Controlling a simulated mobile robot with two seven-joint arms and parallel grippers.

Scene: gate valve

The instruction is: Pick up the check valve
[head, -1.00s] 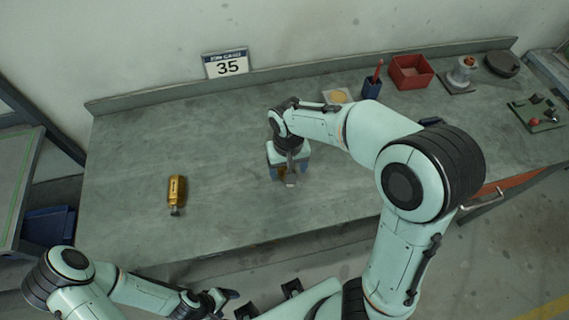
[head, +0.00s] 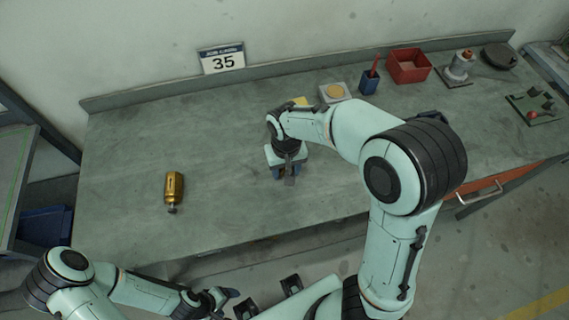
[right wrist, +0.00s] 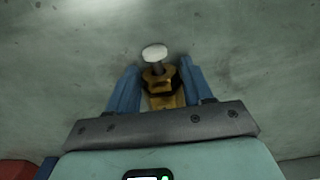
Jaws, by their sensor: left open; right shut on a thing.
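A brass piece (right wrist: 160,85) with a hex collar, a short stem and a pale round end sits between the blue fingers of my right gripper (right wrist: 155,90) in the right wrist view. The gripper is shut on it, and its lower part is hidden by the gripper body. In the head view my right gripper (head: 286,172) points down at the middle of the bench, with little of the brass showing. A second brass cylinder (head: 174,187) with a narrow end lies on the left of the bench. I cannot tell which is the check valve. My left gripper (head: 218,302) is open and empty before the bench's front edge.
The grey bench (head: 125,150) is clear around the brass cylinder. At the back right stand a blue holder (head: 369,83), a red bin (head: 409,67), a pad with a yellow disc (head: 334,92) and a fitting on a plate (head: 459,68). A sign (head: 222,61) reads 35.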

